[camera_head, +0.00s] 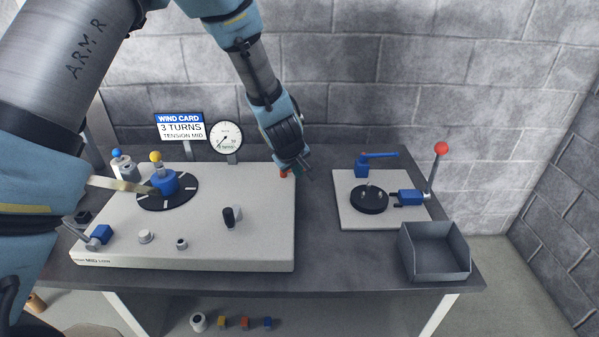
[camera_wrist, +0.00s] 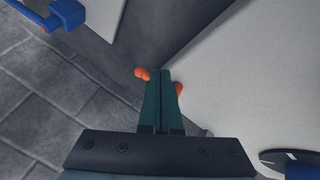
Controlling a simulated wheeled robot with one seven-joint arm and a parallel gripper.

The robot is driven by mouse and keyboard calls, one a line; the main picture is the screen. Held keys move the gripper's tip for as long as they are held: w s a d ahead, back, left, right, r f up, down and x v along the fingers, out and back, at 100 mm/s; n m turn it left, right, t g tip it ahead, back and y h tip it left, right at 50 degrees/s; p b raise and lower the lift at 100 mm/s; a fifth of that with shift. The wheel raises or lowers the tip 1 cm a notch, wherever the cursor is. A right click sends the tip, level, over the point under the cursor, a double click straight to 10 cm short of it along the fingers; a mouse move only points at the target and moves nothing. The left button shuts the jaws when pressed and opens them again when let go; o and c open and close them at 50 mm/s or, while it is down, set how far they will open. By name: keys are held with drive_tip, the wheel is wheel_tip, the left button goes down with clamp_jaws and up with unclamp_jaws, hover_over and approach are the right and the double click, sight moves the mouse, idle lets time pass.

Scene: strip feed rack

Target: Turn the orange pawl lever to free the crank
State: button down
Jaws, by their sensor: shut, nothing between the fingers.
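The orange pawl lever (camera_head: 284,173) is a small orange piece at the back right corner of the white panel (camera_head: 265,235), mostly hidden by my gripper in the head view. My gripper (camera_head: 303,166) points down beside it, its fingers closed and empty. In the wrist view the shut green fingers (camera_wrist: 161,75) overlap the lever, and its orange ends (camera_wrist: 142,73) show on both sides of them. I cannot tell whether they touch. A blue hub with a yellow knob (camera_head: 156,157) stands on a black dial; a black upright handle (camera_head: 232,215) stands at the panel's middle. I cannot tell which is the crank.
A gauge (camera_head: 226,138) and a wind card sign (camera_head: 180,128) stand behind the panel. To the right are a white plate (camera_head: 352,213) with blue clamps and a red-knobbed lever (camera_head: 441,149), and a grey bin (camera_head: 435,262). Dark bench shows between panel and plate.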

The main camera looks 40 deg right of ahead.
drive_tip(key=s+r+p, duration=0.1)
drive_tip(key=s+r, duration=0.5)
drive_tip(key=r, duration=0.2)
drive_tip(key=shift+s+a+r, duration=0.15)
drive_tip(key=shift+a+r, duration=0.1)
drive_tip(key=shift+a, duration=0.05)
idle(0.4)
drive_tip(key=w+a+r+y, duration=0.15)
drive_tip(key=w+a, duration=0.45)
drive_tip(key=a, duration=0.6)
drive_tip(key=w+a+r+y, duration=0.15)
drive_tip(key=w+a, duration=0.45)
drive_tip(key=a, duration=0.6)
drive_tip(key=s+a+g+y, duration=0.1)
drive_tip(key=s+a, duration=0.1)
drive_tip(key=a, duration=1.1)
drive_tip(key=s+a+r+g+y+b, duration=0.1)
drive_tip(key=s+a, duration=0.2)
drive_tip(key=a, duration=1)
drive_tip(key=shift+s, duration=0.2)
